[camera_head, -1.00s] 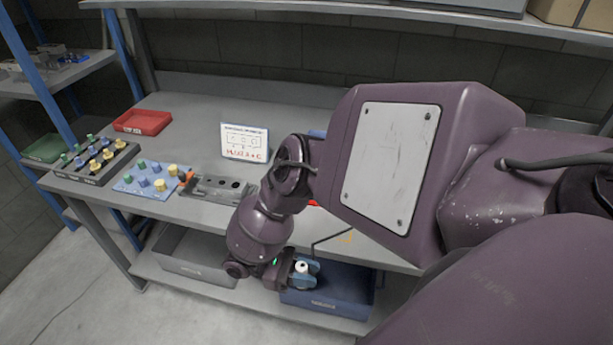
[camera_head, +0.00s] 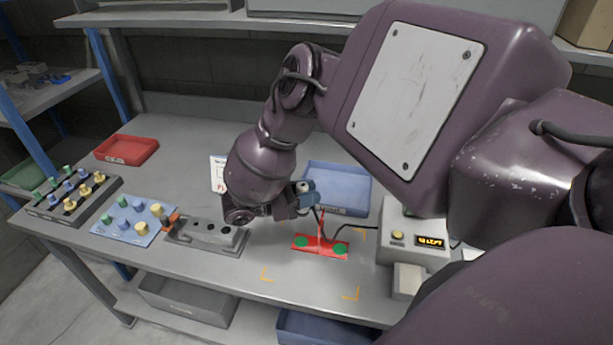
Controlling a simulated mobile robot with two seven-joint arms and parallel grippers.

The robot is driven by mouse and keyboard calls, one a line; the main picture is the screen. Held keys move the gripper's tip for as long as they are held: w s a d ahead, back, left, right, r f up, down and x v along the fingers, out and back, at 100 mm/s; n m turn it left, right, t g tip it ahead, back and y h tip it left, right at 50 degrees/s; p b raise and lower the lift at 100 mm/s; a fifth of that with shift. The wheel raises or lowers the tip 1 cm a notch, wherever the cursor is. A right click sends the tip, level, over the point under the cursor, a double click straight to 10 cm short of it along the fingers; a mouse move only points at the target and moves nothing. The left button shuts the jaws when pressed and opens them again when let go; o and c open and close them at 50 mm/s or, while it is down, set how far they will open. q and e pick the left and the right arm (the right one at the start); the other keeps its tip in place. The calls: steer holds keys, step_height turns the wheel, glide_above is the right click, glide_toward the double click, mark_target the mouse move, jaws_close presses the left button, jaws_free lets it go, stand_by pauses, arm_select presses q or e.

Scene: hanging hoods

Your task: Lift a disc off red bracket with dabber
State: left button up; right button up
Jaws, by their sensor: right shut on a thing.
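The red bracket (camera_head: 320,246) lies on the workbench inside yellow corner marks, with a green disc (camera_head: 301,242) near its left end and another green disc (camera_head: 341,249) near its right end. A thin red part stands up at its middle. My right gripper (camera_head: 294,203) is above the bench, behind and a little left of the bracket. The dabber is apart from the discs. My left gripper is not in view.
A grey box with a lit display (camera_head: 412,238) stands right of the bracket, and a dark cable runs from near it towards the dabber. A blue tray (camera_head: 338,184) lies behind. A grey fixture (camera_head: 206,233), a blue peg board (camera_head: 133,222) and a red tray (camera_head: 126,150) are left.

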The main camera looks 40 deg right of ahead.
steer(key=shift+w+d+f, duration=0.1)
steer(key=shift+w+f, duration=0.2)
steer(key=shift+f, duration=4.65)
steer(key=shift+f+b, duration=0.65)
steer(key=shift+f, duration=0.7)
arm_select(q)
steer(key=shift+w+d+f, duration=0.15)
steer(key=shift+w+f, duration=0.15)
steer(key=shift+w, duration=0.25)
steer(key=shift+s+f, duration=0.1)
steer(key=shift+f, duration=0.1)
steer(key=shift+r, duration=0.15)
